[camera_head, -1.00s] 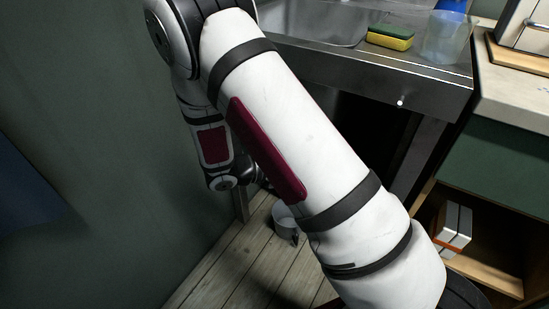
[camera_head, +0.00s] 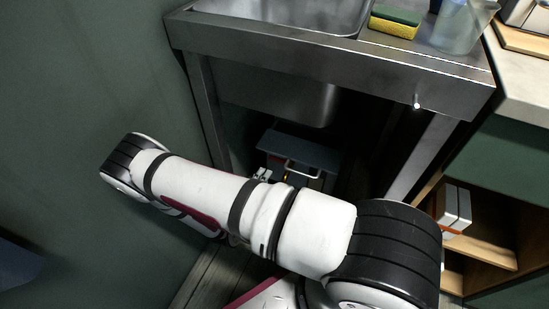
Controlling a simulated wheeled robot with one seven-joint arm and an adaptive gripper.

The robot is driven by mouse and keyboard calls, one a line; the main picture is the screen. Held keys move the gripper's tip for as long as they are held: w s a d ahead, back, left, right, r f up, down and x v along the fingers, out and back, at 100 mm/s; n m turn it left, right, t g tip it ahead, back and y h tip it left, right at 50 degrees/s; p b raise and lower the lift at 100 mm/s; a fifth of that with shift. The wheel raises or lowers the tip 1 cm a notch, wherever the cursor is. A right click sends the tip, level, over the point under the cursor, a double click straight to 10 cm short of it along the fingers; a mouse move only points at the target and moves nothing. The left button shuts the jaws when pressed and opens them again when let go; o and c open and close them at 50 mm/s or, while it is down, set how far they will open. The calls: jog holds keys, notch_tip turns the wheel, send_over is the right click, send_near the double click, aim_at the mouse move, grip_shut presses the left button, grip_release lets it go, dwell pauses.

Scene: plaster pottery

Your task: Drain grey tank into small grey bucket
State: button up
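A grey tank (camera_head: 308,153), box-shaped with a dull blue-grey top, stands in shadow under the sink. A pale bar-like handle (camera_head: 303,167) shows at its front, with a small orange spot beside it. Small metallic parts (camera_head: 263,174) show just above my arm, left of the handle; I cannot tell what they belong to. My arm crosses the lower middle of the view and hides the tank's lower part and much of the floor. I cannot make out the small grey bucket.
The metal sink unit (camera_head: 330,47) has legs on both sides of the tank. A yellow-green sponge (camera_head: 395,22) and a clear beaker (camera_head: 462,28) stand on it. A wooden shelf (camera_head: 490,248) with a white box (camera_head: 453,207) is at right. A green wall (camera_head: 85,90) bounds the left.

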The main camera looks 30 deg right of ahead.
aim_at(277, 159)
jog(key=shift+b+x, duration=1.9)
jog(key=shift+x, duration=4.3)
jog(key=shift+s, duration=0.1)
grip_shut()
